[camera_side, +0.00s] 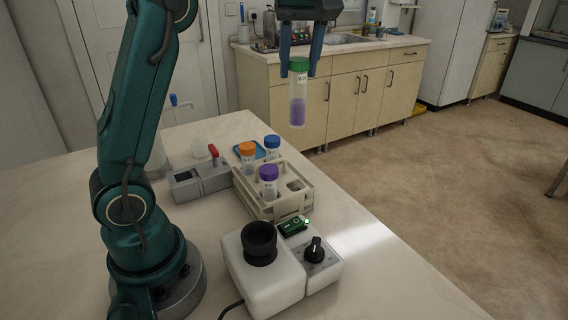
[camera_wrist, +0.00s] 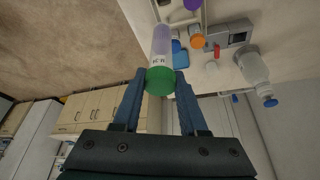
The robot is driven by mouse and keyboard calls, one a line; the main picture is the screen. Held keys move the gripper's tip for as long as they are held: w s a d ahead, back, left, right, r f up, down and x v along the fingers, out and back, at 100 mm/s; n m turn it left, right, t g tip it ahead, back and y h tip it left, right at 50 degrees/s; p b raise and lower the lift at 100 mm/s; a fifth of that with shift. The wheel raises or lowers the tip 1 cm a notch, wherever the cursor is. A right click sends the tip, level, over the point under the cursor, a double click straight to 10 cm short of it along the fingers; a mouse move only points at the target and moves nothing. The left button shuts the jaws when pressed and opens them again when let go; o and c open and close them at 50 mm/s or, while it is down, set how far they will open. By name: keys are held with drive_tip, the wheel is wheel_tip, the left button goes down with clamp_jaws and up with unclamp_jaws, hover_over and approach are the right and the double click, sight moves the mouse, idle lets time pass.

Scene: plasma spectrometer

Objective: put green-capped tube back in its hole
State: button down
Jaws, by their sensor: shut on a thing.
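My gripper (camera_side: 299,66) is shut on the green cap of the green-capped tube (camera_side: 298,105), which hangs upright in the air with purple contents. In the wrist view the tube (camera_wrist: 161,45) points away from my gripper (camera_wrist: 159,82). The tube rack (camera_side: 275,210) stands on the table below and to the left of the tube in the side view. An empty hole (camera_side: 295,185) shows at the rack's right side.
A white device with a black cup (camera_side: 259,243) and a knob box (camera_side: 315,258) stand in front of the rack. A grey instrument with a red lever (camera_side: 203,178) is left of it. A white bottle (camera_wrist: 254,68) shows in the wrist view. Bare table lies at the front right.

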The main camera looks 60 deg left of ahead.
wheel_tip(320, 180, down, 19)
idle(0.8)
drive_tip(key=shift+c, duration=2.2)
unclamp_jaws()
drive_tip(key=shift+f, duration=0.1)
